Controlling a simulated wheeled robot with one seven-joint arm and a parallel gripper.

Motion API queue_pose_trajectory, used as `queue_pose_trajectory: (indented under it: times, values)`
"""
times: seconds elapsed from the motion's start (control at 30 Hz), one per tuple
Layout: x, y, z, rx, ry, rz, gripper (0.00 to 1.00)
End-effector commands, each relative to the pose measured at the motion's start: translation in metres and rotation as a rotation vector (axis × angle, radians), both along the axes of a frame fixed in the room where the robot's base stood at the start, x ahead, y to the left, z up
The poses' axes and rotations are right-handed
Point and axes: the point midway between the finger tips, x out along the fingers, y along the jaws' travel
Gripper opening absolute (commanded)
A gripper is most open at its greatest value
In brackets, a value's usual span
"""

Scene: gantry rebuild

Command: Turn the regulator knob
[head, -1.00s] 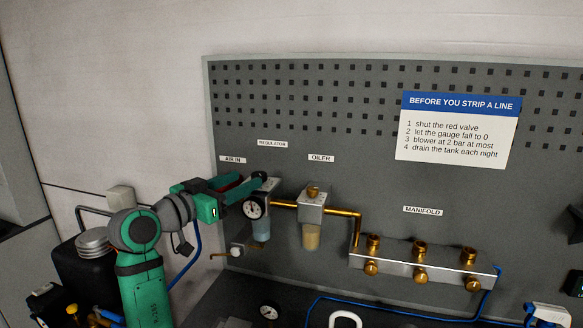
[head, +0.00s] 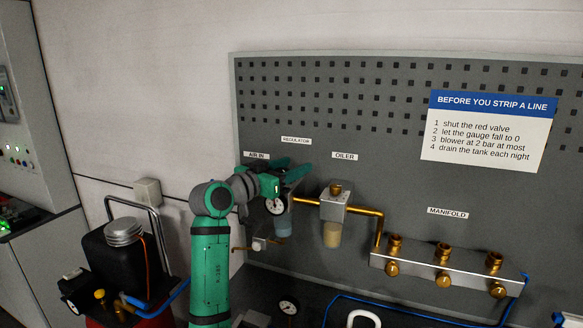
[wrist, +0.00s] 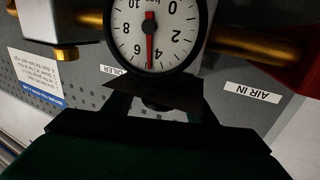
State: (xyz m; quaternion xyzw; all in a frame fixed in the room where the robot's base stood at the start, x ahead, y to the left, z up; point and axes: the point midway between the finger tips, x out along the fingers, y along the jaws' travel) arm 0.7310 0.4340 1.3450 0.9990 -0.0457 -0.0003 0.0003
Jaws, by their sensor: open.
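The regulator hangs on the grey panel under its label, with a round white gauge (head: 275,206) and a clear bluish bowl (head: 283,226). In the wrist view the gauge (wrist: 150,30) is upside down and close, its red needle between 4 and 6. My gripper (head: 297,174) is at the top of the regulator in the head view and covers the knob there. In the wrist view my open gripper (wrist: 157,96) has its dark fingers around a dark round shape just past the gauge, probably the knob. I cannot tell whether they touch it.
The oiler (head: 335,203) stands close to the right, joined by brass pipe (head: 368,212) to the manifold (head: 440,270). A red part (wrist: 298,45) shows at the wrist view's upper right.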

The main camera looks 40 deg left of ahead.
Motion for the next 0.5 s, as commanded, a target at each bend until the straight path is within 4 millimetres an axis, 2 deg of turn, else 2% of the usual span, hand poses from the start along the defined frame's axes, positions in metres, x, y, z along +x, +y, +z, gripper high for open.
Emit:
queue_pose_trajectory:
  times: [0.07,0.1,0.27,0.5]
  values:
    - [0.0001,-0.0003,0.0,0.0,0.0,0.0,0.51]
    - [0.0,-0.0003,-0.0001,0.0,0.0,0.0,0.46]
    - [-0.0003,0.0,-0.0001,0.0,0.0,0.0,0.1]
    - [-0.0004,0.0003,-0.0002,0.0,0.0,0.011,0.1]
